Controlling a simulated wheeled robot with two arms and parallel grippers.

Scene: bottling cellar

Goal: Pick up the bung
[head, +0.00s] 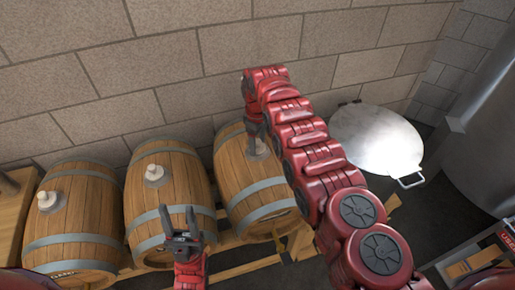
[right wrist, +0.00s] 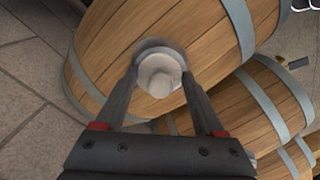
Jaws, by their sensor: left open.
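Three wooden barrels lie in a row, each with a pale bung on top. In the head view the left bung (head: 47,201) and the middle bung (head: 155,174) sit in their barrels. The right bung (head: 261,148) is partly hidden by my right gripper (head: 254,143). In the right wrist view the bung (right wrist: 160,76) sits between the two fingertips of my right gripper (right wrist: 161,84), at a grey collar on the barrel. I cannot tell whether the fingers press on it. My left gripper (head: 179,222) is open and empty, in front of the middle barrel.
The left barrel (head: 75,222), middle barrel (head: 181,193) and right barrel (head: 238,174) rest on a wooden rack (head: 245,268) near a block wall. A round metal lid with a handle (head: 378,140) is to the right. A large grey tank (head: 485,130) stands at the far right.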

